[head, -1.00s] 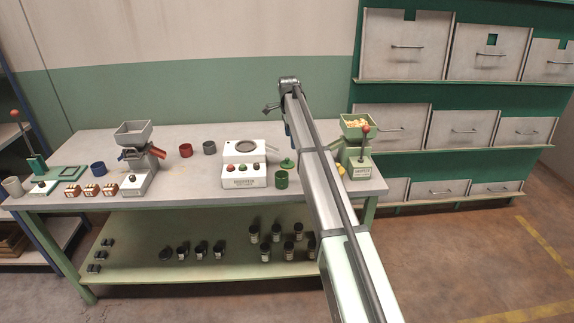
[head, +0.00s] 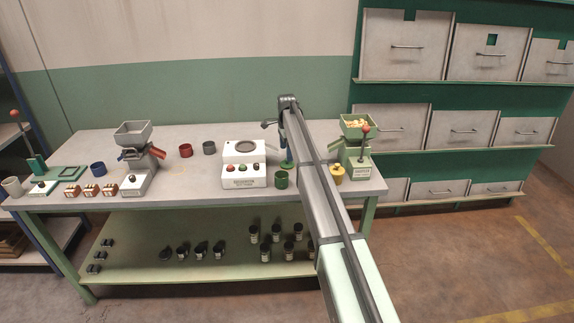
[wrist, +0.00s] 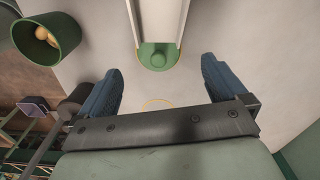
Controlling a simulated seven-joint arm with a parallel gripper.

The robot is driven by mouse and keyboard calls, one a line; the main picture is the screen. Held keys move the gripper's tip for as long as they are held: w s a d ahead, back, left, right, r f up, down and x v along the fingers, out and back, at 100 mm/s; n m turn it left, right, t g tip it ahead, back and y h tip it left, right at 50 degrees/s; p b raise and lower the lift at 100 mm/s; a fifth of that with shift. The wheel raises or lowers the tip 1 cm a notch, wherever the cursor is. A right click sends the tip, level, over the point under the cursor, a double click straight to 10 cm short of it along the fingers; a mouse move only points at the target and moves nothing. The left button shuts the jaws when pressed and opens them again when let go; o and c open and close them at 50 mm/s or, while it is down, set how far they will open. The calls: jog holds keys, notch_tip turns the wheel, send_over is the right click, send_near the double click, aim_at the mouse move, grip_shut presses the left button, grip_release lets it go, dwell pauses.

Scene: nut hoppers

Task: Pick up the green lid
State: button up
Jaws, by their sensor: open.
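The green lid (head: 287,164) lies on the bench just right of the white push-button machine, partly behind my arm. In the wrist view the round green lid (wrist: 158,55), with a small knob on top, sits ahead of the gap between my fingers. My gripper (wrist: 162,85) has its two blue fingers spread apart with nothing between them. In the head view my gripper (head: 285,150) is low over the lid and mostly hidden by my arm, so the exact height is unclear.
A green cup (head: 281,179) stands in front of the lid; it shows upper left in the wrist view (wrist: 47,37). The white machine (head: 244,165) is left. A yellow cup (head: 337,173) and the green nut hopper (head: 356,150) are right.

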jog(key=shift+s+f, duration=0.1)
jog(key=shift+f, duration=2.5)
jog(key=c, duration=1.1)
notch_tip(320, 180, up, 10)
jog(key=shift+f, duration=0.15)
jog(key=s+a, duration=0.1)
jog(key=s, duration=0.3)
jog(key=s+a+r, duration=0.1)
jog(key=s, duration=0.4)
jog(key=s+a+r, duration=0.1)
jog(key=s, duration=0.3)
jog(key=shift+s+r, duration=0.2)
jog(key=shift+s, duration=0.1)
